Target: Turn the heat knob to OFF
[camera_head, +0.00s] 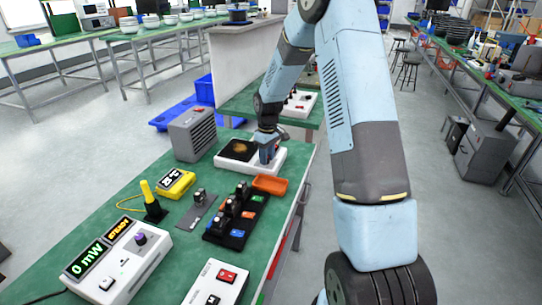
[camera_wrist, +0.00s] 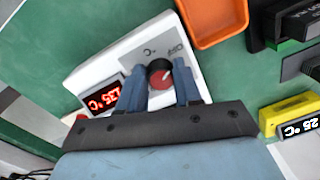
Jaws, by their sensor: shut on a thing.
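The heat knob (camera_wrist: 160,74), with a dark skirt and red cap, sits on the white hotplate unit (camera_wrist: 95,72). My gripper (camera_wrist: 161,80) has its two blue fingers on either side of the knob, shut on it. A label that looks like OFF (camera_wrist: 178,49) is printed beside the knob. The knob's exact pointer direction is hard to tell. A red display (camera_wrist: 103,98) on the unit shows upside-down digits that look like 235 °C. In the head view, my gripper (camera_head: 268,153) is at the right part of the hotplate, whose black top (camera_head: 239,150) is visible; it hides the knob there.
An orange tray (camera_head: 269,184) stands close in front of the hotplate. A grey vented box (camera_head: 193,134) is behind left. A yellow 25 °C meter (camera_head: 175,184), a black rack (camera_head: 236,217) with several modules and a power meter (camera_head: 120,260) share the green bench.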

